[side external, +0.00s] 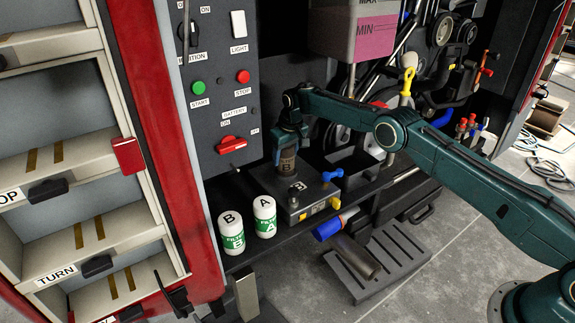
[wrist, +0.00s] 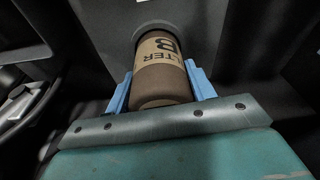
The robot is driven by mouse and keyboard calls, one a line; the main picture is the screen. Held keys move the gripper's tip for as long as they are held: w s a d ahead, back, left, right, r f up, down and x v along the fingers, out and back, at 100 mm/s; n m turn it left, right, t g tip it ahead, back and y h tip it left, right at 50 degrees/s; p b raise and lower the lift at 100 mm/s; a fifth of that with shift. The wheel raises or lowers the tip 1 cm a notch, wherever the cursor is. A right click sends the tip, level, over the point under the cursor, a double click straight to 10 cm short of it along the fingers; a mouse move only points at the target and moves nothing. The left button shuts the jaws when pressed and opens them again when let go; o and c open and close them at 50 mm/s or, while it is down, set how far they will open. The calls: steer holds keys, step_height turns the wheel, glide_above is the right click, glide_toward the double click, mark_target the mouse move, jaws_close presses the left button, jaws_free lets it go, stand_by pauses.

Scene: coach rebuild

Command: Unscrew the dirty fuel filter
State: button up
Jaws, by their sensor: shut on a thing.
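The dirty fuel filter (side external: 287,165) is a brown cylinder with a tan band marked B. It stands upright at the grey metal block (side external: 312,199) on the dark shelf. My gripper (side external: 288,151) comes down on it from above and is shut on it. In the wrist view the dirty filter (wrist: 163,75) lies between the blue fingers of my gripper (wrist: 160,88), one on each side. Its far end meets a dark surface, and I cannot tell whether it is still threaded on.
Two white-and-green filters, marked B (side external: 231,233) and A (side external: 264,217), stand left of the block. A blue lever (side external: 332,175) sits at the block's right. A control panel (side external: 222,95) rises behind.

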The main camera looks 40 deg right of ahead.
steer(key=n+y, duration=0.1)
steer(key=n, duration=0.3)
steer(key=shift+w+r+n, duration=0.1)
steer(key=shift+r+n, duration=0.05)
steer(key=shift+n, duration=0.15)
steer(key=o, duration=1.1)
steer(key=shift+o, duration=1)
steer(key=o, duration=0.4)
steer(key=shift+c, duration=0.2)
steer(key=shift+v, duration=2.95)
